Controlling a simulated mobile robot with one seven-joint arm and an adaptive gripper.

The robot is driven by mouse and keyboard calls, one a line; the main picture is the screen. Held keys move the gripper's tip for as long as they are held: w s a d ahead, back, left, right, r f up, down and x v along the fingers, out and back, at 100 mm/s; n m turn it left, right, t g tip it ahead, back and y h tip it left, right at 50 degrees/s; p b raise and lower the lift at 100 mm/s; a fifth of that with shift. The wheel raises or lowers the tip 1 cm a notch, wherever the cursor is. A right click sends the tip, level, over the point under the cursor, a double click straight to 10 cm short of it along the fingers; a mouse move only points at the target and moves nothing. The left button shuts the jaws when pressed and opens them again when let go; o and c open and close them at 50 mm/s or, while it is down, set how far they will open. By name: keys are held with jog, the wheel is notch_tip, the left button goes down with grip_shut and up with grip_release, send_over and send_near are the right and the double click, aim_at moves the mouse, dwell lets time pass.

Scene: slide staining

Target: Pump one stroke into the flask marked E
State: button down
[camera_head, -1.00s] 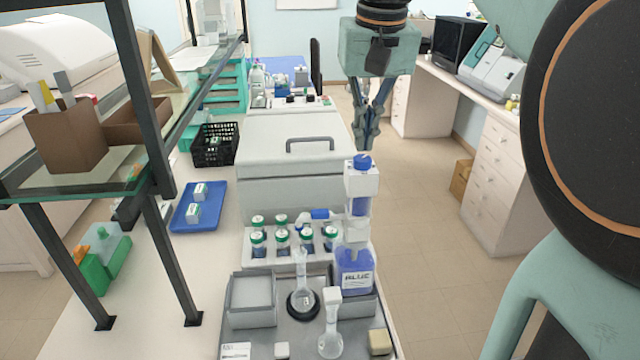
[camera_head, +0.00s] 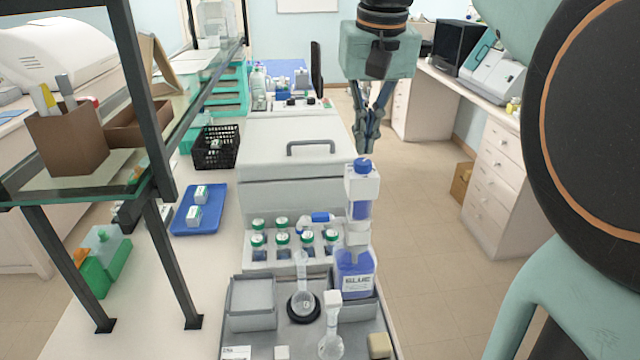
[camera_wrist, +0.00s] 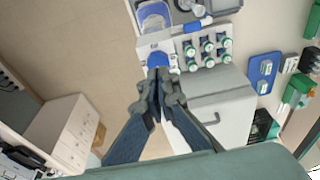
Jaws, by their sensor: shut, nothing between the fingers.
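My gripper (camera_head: 364,147) is shut and empty, pointing down just above the blue knob of the dispenser. In the wrist view my gripper's fingertips (camera_wrist: 157,76) are together, close to the blue knob (camera_wrist: 156,60); whether they touch it I cannot tell. The dispenser bottle (camera_head: 355,274) holds blue liquid, has a label reading BLUE, and carries a pump with a blue knob (camera_head: 363,166) and a blue-tipped spout (camera_head: 320,217) pointing left. One flask (camera_head: 303,299) stands in a black ring below the spout. A second flask (camera_head: 331,325) stands in front of it. I cannot read a letter E on either.
Several green-capped jars (camera_head: 282,241) stand in a white rack behind the flasks. Grey bins (camera_head: 252,303) stand on the tray. A large white lidded box (camera_head: 290,160) stands behind the rack. A black-framed shelf (camera_head: 150,160) is at the left. Open floor lies to the right.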

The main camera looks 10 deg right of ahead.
aim_at(364, 163)
jog(key=shift+f, duration=0.2)
jog(key=shift+f+b, duration=1.85)
jog(key=shift+f, duration=0.6)
jog(key=shift+s+f, duration=0.1)
jog(key=shift+r+p, duration=2.55)
jog(key=shift+r, duration=0.15)
notch_tip(364, 163, up, 5)
jog(key=p, duration=0.5)
jog(key=shift+r, duration=0.1)
